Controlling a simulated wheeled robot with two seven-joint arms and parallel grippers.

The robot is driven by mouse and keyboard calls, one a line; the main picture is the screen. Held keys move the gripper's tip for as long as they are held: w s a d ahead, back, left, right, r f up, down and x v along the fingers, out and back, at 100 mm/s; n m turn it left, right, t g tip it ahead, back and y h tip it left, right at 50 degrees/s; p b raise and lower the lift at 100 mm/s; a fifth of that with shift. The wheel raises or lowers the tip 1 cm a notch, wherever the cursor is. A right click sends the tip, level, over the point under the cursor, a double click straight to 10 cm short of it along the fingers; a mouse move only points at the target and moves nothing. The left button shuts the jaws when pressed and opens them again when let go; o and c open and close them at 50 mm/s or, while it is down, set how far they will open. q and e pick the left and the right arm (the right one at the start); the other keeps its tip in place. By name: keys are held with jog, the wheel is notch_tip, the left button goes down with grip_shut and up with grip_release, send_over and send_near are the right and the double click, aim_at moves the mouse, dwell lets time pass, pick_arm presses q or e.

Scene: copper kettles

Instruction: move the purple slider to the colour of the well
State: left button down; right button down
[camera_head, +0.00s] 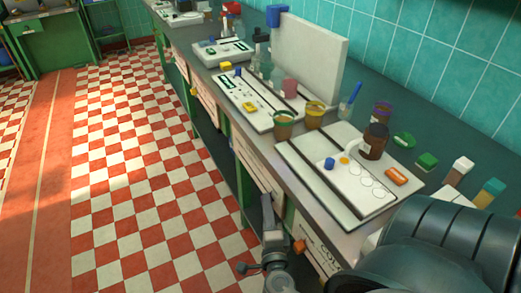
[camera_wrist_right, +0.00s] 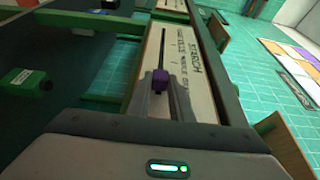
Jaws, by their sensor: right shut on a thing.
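The purple slider (camera_wrist_right: 160,79) is a small purple knob on a dark slot in a cream panel (camera_wrist_right: 192,75) with dark lettering, seen in the right wrist view. My right gripper (camera_wrist_right: 162,100) is shut on it, a finger at each side. In the head view my right gripper (camera_head: 268,208) is low against the bench front, and the purple knob is hidden there. A white tray (camera_head: 302,180) on the bench holds a white plate with round wells; one well (camera_head: 344,159) shows yellow-orange and others look pale. My left gripper is in neither view.
A blue block (camera_head: 329,164), a brown bottle (camera_head: 373,142) and an orange block (camera_head: 396,177) are on or beside the tray. Several jars and devices line the bench. An orange knob (camera_head: 298,245) is on the bench front. The checkered floor (camera_head: 150,190) at left is clear.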

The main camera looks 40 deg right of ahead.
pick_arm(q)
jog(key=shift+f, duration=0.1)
pick_arm(e)
jog(key=shift+s+a+f, duration=0.1)
jog(key=shift+s, duration=0.15)
jog(key=c, duration=1.6)
grip_release()
jog(key=shift+s, duration=0.1)
jog(key=shift+o, duration=0.2)
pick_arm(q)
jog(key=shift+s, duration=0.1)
pick_arm(e)
jog(key=shift+a, duration=0.1)
